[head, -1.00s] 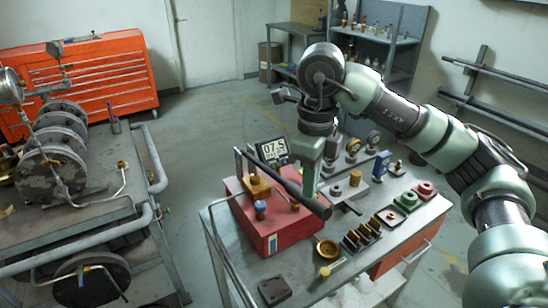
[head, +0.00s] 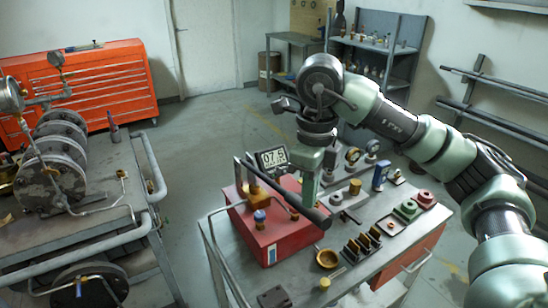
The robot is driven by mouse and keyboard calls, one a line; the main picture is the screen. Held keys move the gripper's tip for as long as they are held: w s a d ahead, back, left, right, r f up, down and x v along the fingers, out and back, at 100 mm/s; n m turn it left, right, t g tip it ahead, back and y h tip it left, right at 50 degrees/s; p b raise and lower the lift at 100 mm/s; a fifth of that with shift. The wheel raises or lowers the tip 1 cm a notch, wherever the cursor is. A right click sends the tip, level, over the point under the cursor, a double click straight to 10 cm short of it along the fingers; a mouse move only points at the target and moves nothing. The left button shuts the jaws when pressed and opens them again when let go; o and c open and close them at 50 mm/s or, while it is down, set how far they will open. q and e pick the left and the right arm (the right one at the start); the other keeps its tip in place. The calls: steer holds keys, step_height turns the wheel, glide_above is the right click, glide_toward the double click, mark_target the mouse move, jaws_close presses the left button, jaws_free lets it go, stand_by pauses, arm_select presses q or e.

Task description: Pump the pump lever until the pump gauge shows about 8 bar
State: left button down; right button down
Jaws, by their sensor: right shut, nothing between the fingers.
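The pump is a red box (head: 282,240) on the grey bench, with a brass block (head: 258,195) and a blue-capped fitting (head: 260,217) on top. Its pump lever (head: 285,195) is a dark bar slanting down to the right over the box, with a thick grip end. My left gripper is out of view.
On the bench (head: 348,283) are a brass bowl (head: 328,258), a dark slotted rack (head: 361,247), red and green round parts and small gauges. A pipe rig (head: 65,170) stands at left. An orange tool chest (head: 90,80) is behind. Floor between is clear.

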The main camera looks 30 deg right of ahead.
steer(key=shift+f, duration=0.1)
steer(key=shift+f+b, duration=1.05)
steer(key=shift+f, duration=0.15)
steer(key=shift+r, duration=0.1)
steer(key=shift+r+p, duration=1.15)
steer(key=shift+r, duration=0.1)
step_height(320, 180, up, 5)
steer(key=p, duration=0.5)
steer(key=shift+r, duration=0.1)
